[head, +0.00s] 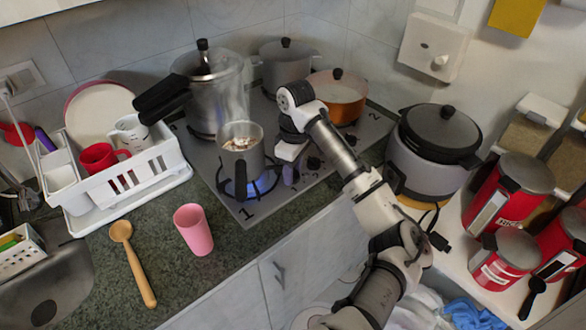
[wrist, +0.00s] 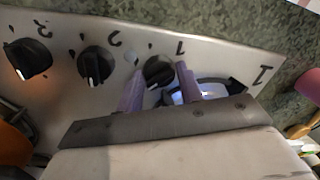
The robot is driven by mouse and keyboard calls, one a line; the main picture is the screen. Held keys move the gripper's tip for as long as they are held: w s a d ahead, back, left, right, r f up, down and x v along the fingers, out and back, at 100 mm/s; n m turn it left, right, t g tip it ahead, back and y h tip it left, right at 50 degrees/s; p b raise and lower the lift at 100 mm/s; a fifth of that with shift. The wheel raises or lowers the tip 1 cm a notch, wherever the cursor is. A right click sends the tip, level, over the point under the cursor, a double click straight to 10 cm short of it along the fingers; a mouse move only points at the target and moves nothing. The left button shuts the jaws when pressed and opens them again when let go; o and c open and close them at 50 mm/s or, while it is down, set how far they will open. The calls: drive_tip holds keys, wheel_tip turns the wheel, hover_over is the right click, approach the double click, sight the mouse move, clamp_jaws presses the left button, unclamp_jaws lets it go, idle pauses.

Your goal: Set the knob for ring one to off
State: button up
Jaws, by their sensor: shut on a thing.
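The black knob for ring one (wrist: 158,72), by a printed 1, sits on the steel stove panel between the two purple fingers of my gripper (wrist: 160,80) in the wrist view. My gripper is shut on this knob. In the head view, my gripper (head: 289,172) is at the stove's front edge, and the knob under it is hidden. Ring one (head: 268,186), at the front left by a large printed 1, has a blue flame. A small steaming pot (head: 241,165) stands over it. The flame's glow (wrist: 203,93) shows beside the right finger in the wrist view.
Other knobs, marked 2 (wrist: 96,66) and 3 (wrist: 28,60), lie left of my gripper in the wrist view. A pink cup (head: 194,230) is on the counter.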

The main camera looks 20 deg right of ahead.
drive_tip(key=n, duration=0.4)
drive_tip(key=shift+w+r+n, duration=0.1)
drive_tip(key=shift+n, duration=0.2)
drive_tip(key=shift+n+h, duration=0.3)
drive_tip(key=shift+n, duration=1.4)
drive_tip(key=o, duration=1)
drive_tip(key=shift+c, duration=0.2)
wheel_tip(320, 180, up, 14)
drive_tip(key=w+b, duration=0.1)
drive_tip(key=b, duration=0.1)
drive_tip(key=shift+f, duration=0.25)
